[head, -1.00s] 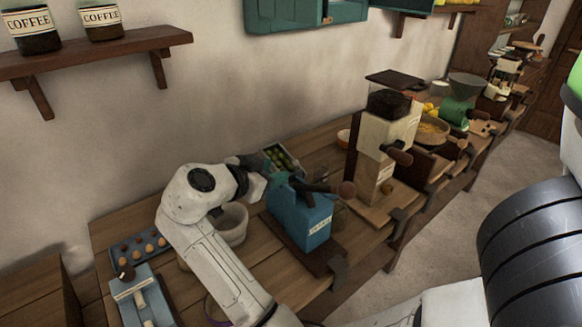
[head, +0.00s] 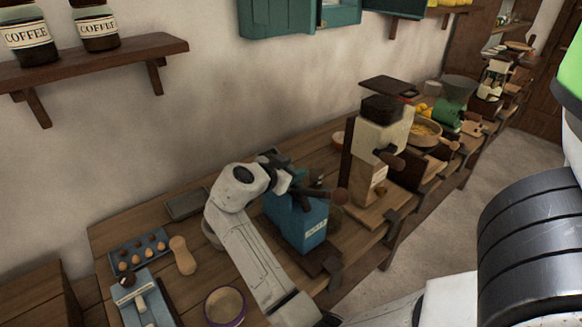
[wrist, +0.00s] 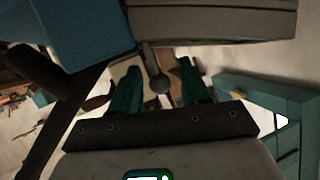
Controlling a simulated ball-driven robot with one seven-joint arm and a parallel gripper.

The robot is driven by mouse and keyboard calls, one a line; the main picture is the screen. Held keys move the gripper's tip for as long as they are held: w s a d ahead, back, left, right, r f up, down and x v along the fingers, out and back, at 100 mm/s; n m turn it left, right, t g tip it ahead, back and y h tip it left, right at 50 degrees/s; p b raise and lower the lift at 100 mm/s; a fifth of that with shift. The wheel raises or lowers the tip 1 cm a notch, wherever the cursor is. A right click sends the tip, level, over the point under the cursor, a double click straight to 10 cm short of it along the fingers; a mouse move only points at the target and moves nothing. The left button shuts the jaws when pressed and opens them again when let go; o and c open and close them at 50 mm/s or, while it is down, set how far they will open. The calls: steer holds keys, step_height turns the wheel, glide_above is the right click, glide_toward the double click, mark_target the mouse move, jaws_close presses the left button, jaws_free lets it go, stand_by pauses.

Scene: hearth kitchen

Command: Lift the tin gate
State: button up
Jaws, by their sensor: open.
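A blue tin box-shaped machine (head: 300,225) with a pale label and a dark crank ending in a brown knob (head: 342,195) stands on the counter. My gripper (head: 295,180) is at its upper back left in the head view. The blue tin side (wrist: 85,30) is at upper left. I cannot make out the gate for certain; the arm hides part of the machine.
A cream grinder (head: 375,140) stands right of the blue machine, with more machines beyond. A purple-rimmed bowl (head: 225,303), a pear-shaped wooden piece (head: 183,255) and a blue tray of small round things (head: 138,252) lie to the left. A shelf (head: 95,65) overhangs the left.

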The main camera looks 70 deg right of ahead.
jaws_close()
stand_by(0.4)
